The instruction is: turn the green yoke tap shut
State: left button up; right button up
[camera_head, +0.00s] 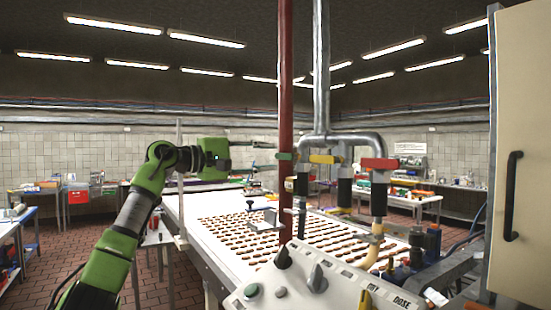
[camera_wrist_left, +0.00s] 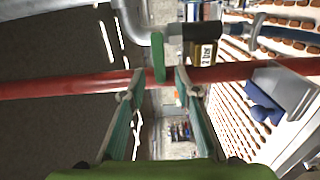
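The green yoke tap (camera_head: 286,156) shows as a short green handle at the red upright pipe, left of the yellow tap. In the left wrist view the green tap (camera_wrist_left: 158,57) is a narrow bar, its near end between my fingertips with a gap on each side. My left gripper (camera_head: 270,156) reaches in from the left, just short of the tap. In the left wrist view the left gripper (camera_wrist_left: 158,84) is open, its teal fingers spread around the bar's end. Contact with the red pipe behind cannot be told. My right gripper is out of view.
The red pipe (camera_head: 285,80) stands upright by the tap. The yellow tap (camera_head: 325,159) and red tap (camera_head: 380,164) sit to the right on the grey pipe yoke (camera_head: 345,138). Below are a control panel (camera_head: 300,292) and a white conveyor (camera_head: 190,210) with rows of biscuits.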

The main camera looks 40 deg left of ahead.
pick_arm(q)
jog(key=v, duration=0.8)
jog(key=shift+s, duration=0.3)
jog(key=shift+a, duration=0.15)
